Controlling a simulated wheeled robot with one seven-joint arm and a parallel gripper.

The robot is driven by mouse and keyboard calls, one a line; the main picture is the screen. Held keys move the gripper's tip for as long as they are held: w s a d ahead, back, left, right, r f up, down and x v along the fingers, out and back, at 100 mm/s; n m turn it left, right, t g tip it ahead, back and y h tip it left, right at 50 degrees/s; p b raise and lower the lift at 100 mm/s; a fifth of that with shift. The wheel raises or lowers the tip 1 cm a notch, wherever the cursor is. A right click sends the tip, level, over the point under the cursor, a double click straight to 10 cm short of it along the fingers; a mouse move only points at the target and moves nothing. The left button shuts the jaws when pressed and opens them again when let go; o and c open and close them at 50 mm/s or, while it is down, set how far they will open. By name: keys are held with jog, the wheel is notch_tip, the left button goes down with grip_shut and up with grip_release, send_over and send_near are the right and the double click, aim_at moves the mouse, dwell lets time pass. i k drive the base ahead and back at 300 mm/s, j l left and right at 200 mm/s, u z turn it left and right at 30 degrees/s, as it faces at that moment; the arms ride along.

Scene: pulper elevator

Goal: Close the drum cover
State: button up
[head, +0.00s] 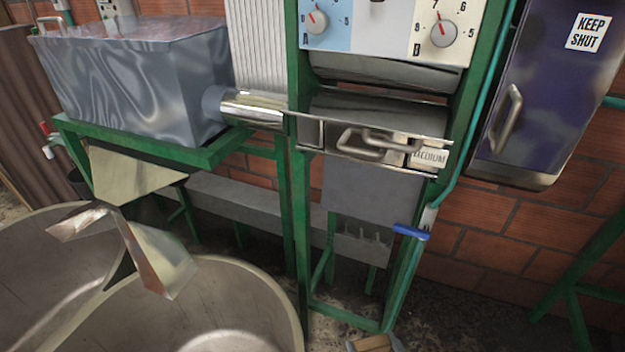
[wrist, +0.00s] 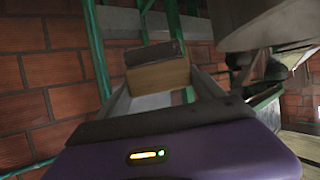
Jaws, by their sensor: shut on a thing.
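A curved shiny metal panel (head: 385,75) sits in the green frame under the dials, with a gap and a second shiny surface (head: 370,108) below it; I cannot tell for sure which is the drum cover. A metal front (head: 320,133) with a bar handle (head: 365,142) and a "MEDIUM" label is just beneath. My gripper (wrist: 160,85) has its grey fingers shut on a tan block with a dark top (wrist: 160,75). The block also shows at the bottom edge of the head view (head: 374,343), low and well below the panel.
A grey metal box (head: 140,75) on a green stand is at left, joined by a shiny pipe (head: 252,108). Large round tanks (head: 235,285) fill the lower left. A purple cabinet (head: 555,95) marked "KEEP SHUT" hangs at right. A blue lever (head: 411,232) sticks out below the front.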

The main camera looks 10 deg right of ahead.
aim_at(421, 127)
jog(key=j+z, duration=0.15)
jog(key=z, duration=0.35)
jog(key=k+z, duration=0.15)
jog(key=z, duration=0.35)
jog(key=k+j+z, duration=0.1)
jog(key=z, duration=2.35)
jog(key=k+l, duration=0.05)
